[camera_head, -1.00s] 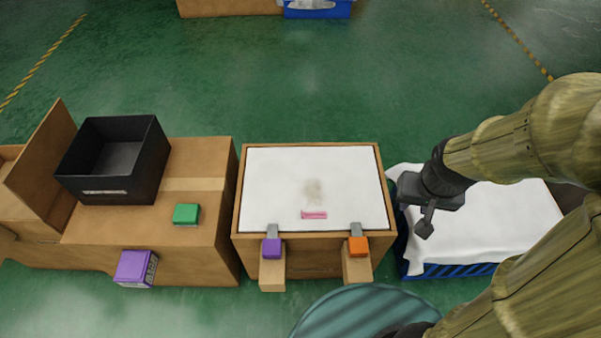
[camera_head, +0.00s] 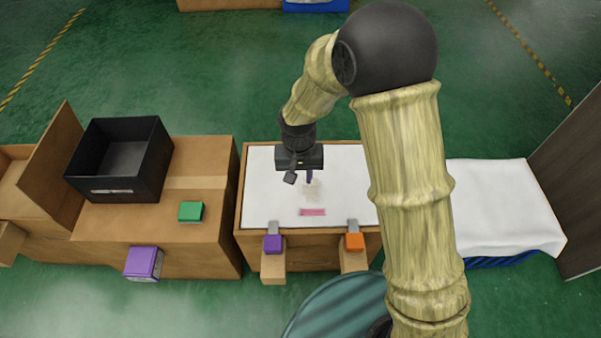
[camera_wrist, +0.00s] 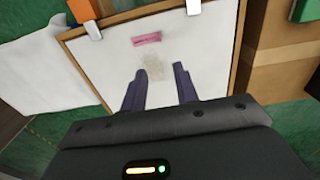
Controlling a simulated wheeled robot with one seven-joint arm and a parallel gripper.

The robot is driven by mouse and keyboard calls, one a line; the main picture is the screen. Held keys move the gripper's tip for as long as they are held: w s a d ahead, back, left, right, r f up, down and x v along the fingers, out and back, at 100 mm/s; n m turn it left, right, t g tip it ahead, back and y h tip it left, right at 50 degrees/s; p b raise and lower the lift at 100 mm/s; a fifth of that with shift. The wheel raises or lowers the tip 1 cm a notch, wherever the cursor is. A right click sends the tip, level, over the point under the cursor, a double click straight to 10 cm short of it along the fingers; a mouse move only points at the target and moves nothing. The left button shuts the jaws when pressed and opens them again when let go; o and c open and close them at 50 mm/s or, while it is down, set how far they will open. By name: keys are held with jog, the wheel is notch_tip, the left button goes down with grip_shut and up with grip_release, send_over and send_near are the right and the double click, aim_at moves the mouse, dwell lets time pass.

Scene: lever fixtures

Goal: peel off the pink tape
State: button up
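The pink tape (camera_head: 312,212) is a short flat strip on the white panel (camera_head: 262,190), below a faint brownish smudge. It also shows in the wrist view (camera_wrist: 147,39), beyond my fingertips. My gripper (camera_head: 300,180) is over the upper middle part of the panel, apart from the tape. In the wrist view my gripper (camera_wrist: 159,75) has its two dark fingers spread with nothing between them, so it is open.
A purple lever (camera_head: 273,243) and an orange lever (camera_head: 354,242) stand at the panel's front edge. A black box (camera_head: 120,190), a green block (camera_head: 191,212) and a purple box (camera_head: 144,263) are on the left. A white cloth (camera_head: 500,200) covers a blue crate at right.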

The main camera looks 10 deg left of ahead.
aim_at(301, 210)
jog(key=shift+f, duration=0.1)
jog(key=f+b, duration=0.6)
jog(key=f, duration=1.1)
jog(key=shift+d+f, duration=0.15)
jog(key=shift+d, duration=0.05)
jog(key=shift+c, duration=0.4)
grip_shut()
